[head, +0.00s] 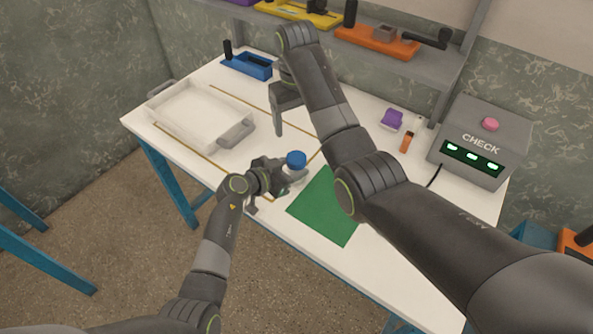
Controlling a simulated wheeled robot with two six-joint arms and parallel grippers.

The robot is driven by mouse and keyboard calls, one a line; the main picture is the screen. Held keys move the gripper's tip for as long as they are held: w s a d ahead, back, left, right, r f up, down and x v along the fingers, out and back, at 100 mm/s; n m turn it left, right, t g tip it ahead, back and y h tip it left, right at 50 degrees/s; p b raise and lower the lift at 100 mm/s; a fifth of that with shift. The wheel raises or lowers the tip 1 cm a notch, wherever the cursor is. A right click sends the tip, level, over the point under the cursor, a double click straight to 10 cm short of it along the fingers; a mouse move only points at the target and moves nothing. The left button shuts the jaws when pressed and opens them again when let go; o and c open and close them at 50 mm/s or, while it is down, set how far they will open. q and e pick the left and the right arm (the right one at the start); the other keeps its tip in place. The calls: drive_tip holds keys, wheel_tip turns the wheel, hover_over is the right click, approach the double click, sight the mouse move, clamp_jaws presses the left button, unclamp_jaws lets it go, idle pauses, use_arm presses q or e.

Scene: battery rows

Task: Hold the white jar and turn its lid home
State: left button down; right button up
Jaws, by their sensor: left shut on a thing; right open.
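The white jar (293,174) stands upright on the white table with its blue lid (296,158) on top. Whether the lid sits level or fully down is too small to tell. My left gripper (288,178) is shut on the jar from the left side and covers part of it. My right gripper (280,122) is open and empty, pointing down beyond the jar, above the far part of the table. It is apart from the lid.
A green mat (325,208) lies right of the jar. A white tray (185,138) stands at the left. A grey CHECK box (481,143), a purple block (392,119) and an orange item (407,142) are at the right. A blue holder (247,66) is at the back, below a shelf (375,56).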

use_arm(q)
drive_tip(key=c, duration=0.6)
unclamp_jaws()
drive_tip(key=shift+c, duration=0.2)
drive_tip(key=shift+s+a+r, duration=0.2)
drive_tip(key=shift+s+a, duration=0.15)
drive_tip(key=shift+a, duration=0.1)
drive_tip(key=p+v, duration=0.1)
drive_tip(key=v, duration=1.5)
drive_tip(key=shift+p, duration=0.35)
drive_tip(key=shift+r, duration=0.1)
